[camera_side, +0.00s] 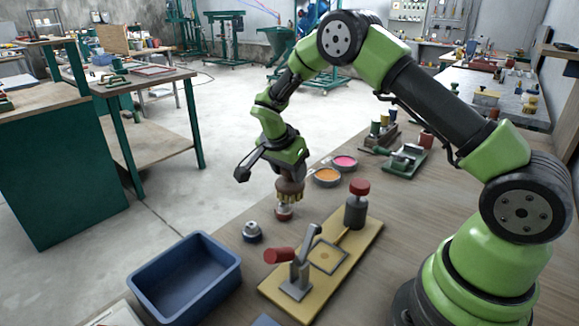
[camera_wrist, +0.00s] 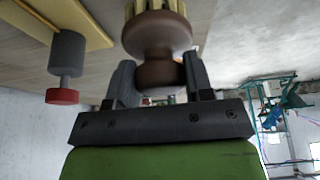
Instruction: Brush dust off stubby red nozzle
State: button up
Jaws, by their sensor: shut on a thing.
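My gripper (camera_side: 287,172) is shut on a brown-handled brush (camera_side: 290,187), whose pale bristles point down. In the wrist view the brush (camera_wrist: 157,38) sits between the two dark fingers, with bristles at the top edge. The nozzle is not visible in the wrist view. Any dust on it is too small to tell.
A grey nozzle (camera_side: 252,231) stands just left. A blue bin (camera_side: 186,306) is at front left. A yellow board (camera_side: 347,271) carries a red-handled clamp (camera_side: 298,268) and a red-capped grey cylinder (camera_side: 356,211). Orange (camera_side: 327,176) and pink (camera_side: 344,162) dishes stand behind.

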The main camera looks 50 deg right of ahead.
aim_at(285, 186)
jog(key=shift+f, duration=0.4)
jog(key=shift+s+a+r, duration=0.1)
jog(key=shift+a, duration=1.15)
jog(key=shift+s+a, duration=0.1)
jog(key=shift+a, duration=1.1)
jog(key=shift+d+f, duration=0.25)
jog(key=shift+d, duration=0.8)
jog(key=shift+w+d+f, duration=0.1)
jog(key=shift+d+f, duration=0.1)
jog(key=shift+d, duration=1.25)
jog(key=c, duration=0.3)
jog(key=shift+c, duration=0.3)
jog(key=shift+w+r, duration=0.1)
jog(key=shift+r, duration=3.05)
